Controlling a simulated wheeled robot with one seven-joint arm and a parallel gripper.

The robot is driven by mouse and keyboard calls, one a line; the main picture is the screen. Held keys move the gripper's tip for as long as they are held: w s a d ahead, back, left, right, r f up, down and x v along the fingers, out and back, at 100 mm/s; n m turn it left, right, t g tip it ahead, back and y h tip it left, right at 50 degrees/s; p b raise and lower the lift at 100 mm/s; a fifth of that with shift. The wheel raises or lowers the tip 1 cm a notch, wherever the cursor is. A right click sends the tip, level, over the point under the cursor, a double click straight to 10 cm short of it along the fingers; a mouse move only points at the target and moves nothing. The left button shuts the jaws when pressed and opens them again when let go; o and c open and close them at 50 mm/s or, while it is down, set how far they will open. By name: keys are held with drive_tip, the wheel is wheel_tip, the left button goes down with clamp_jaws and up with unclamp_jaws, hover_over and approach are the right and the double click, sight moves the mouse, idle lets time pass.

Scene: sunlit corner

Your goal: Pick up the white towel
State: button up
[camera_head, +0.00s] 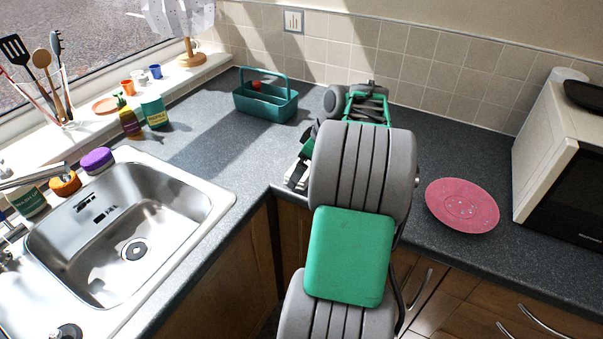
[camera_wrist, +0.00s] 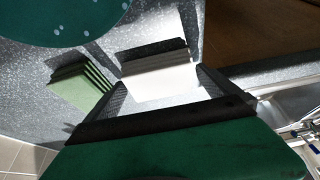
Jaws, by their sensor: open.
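In the wrist view the folded white towel (camera_wrist: 160,82) lies on the grey speckled worktop, with a dark shaded edge on its far side. My gripper (camera_wrist: 159,76) is open, with one finger at the left side of the towel and one at its right. The near end of the towel is hidden behind the gripper body. I cannot tell whether the fingers touch it. In the head view my arm hides most of the gripper and this patch of worktop.
A folded green cloth (camera_wrist: 82,88) lies just left of the towel. A dark green round thing with pale spots (camera_wrist: 60,22) is beyond it. The head view shows a sink (camera_head: 130,225) at left, a teal caddy (camera_head: 262,105) behind, and a pink plate (camera_head: 462,206) and microwave (camera_head: 560,150) at right.

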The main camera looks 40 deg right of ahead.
drive_tip(key=shift+w+f, duration=0.15)
drive_tip(key=shift+f, duration=0.15)
drive_tip(key=c, duration=1.2)
drive_tip(key=shift+r, duration=0.55)
drive_tip(key=shift+c, duration=0.2)
drive_tip(key=s+a+r, duration=0.8)
drive_tip(key=s+r, duration=0.3)
drive_tip(key=r, duration=0.1)
drive_tip(key=shift+s+a, duration=0.15)
drive_tip(key=shift+a, duration=0.1)
